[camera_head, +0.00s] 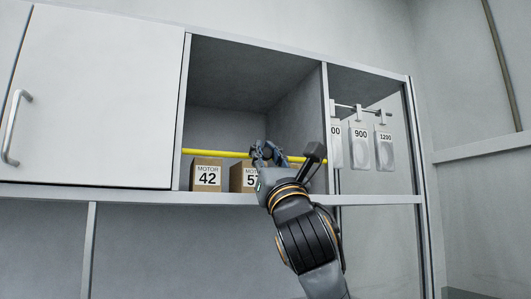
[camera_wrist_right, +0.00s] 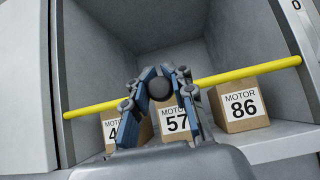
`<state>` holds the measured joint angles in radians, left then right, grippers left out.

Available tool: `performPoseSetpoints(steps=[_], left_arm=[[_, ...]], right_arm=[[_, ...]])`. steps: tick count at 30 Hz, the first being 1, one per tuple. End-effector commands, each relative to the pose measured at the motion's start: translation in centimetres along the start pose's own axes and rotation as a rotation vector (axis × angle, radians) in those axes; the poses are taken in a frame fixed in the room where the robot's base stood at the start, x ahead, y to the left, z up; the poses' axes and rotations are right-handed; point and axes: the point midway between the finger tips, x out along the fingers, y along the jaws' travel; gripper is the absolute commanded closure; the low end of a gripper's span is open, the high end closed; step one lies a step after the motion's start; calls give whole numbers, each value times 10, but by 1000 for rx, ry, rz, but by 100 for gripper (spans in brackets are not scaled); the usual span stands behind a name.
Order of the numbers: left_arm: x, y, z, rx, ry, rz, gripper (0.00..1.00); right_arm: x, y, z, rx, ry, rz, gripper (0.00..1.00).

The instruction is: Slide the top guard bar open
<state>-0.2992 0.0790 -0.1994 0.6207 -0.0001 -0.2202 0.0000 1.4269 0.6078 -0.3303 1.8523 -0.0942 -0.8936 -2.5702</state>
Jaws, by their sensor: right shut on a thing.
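The yellow guard bar (camera_head: 225,153) runs across the front of the open cabinet compartment, just above its floor. It also crosses the right wrist view (camera_wrist_right: 240,74), slanting up to the right. My right gripper (camera_head: 268,152) is at the bar, right of its middle in the head view. In the right wrist view its fingers (camera_wrist_right: 164,78) close around a dark round knob (camera_wrist_right: 159,89) at the bar. The fingers hide the bar's middle stretch. My left gripper is not in view.
Boxes labelled MOTOR 42 (camera_head: 206,176), MOTOR 57 (camera_head: 243,178) and MOTOR 86 (camera_wrist_right: 241,105) stand behind the bar. A closed white door (camera_head: 100,95) is left of the opening. Tagged packs (camera_head: 361,146) hang from a rod in the right compartment.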

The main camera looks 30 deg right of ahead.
Motion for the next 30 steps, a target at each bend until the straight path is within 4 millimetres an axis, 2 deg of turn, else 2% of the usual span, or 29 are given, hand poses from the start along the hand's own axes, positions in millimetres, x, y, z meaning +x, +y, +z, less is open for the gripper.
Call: performPoseSetpoints(steps=[1,3,9,15,22,30], left_arm=[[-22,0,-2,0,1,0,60],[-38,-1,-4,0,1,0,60],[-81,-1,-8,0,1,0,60],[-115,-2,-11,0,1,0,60],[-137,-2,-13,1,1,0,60],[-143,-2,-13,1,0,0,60]], right_arm=[[16,-1,18,-3,-3,-1,100],[28,-1,30,-3,-4,-1,100],[59,-1,63,-2,-7,0,100],[84,0,89,0,-8,0,100],[100,0,106,1,-10,1,100],[105,0,111,1,-10,1,100]])
